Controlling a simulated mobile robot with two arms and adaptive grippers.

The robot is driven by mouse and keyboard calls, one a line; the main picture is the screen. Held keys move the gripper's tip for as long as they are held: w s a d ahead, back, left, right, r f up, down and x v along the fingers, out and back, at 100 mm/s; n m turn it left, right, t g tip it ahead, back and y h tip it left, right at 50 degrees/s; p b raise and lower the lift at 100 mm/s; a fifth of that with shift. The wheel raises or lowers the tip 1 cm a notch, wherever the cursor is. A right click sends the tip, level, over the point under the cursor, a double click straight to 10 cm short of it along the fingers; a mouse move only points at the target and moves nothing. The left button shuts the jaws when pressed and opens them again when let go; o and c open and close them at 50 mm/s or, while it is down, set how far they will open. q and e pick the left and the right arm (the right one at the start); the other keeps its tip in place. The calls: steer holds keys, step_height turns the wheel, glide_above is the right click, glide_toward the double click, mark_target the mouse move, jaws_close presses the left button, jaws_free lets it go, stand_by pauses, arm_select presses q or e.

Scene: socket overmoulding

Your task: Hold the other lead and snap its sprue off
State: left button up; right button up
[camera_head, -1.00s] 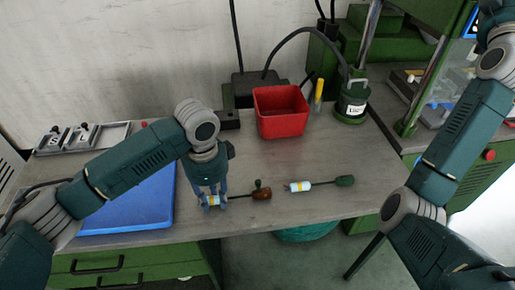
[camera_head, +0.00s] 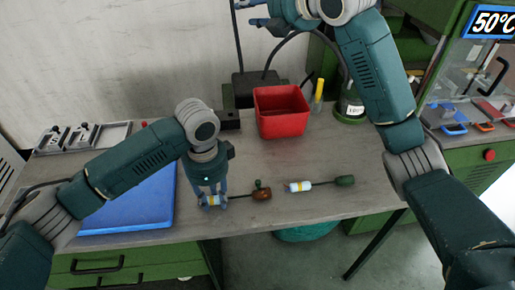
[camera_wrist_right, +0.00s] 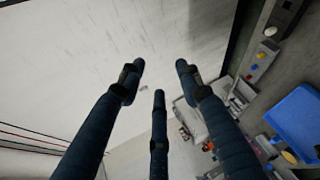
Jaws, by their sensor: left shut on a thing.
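One lead lies along the front of the bench, with a brown moulded end (camera_head: 262,194), a dark cable and a white and yellow connector. A small dark nub, likely its sprue (camera_head: 258,184), stands up from the brown end. My left gripper (camera_head: 212,204) points down and is shut on the connector end of this lead.
A red bin (camera_head: 281,112) stands behind the leads, with a yellow marker (camera_head: 317,96) beside it. A blue mat (camera_head: 130,205) lies left under my left arm. Grey trays (camera_head: 82,137) are at the back left. A machine showing 50°C (camera_head: 492,22) stands at right.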

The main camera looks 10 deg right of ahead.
steer(key=s+a+f+n+g+h, duration=0.1)
steer(key=s+a+f+n+g, duration=0.3)
steer(key=f, duration=0.5)
steer(key=n+g+h, duration=0.6)
steer(key=n+g, duration=0.3)
steer(key=n, duration=0.1)
glide_above(258, 181)
step_height(258, 181, down, 15)
step_height(258, 181, down, 11)
steer(key=shift+f, duration=0.15)
jaws_close()
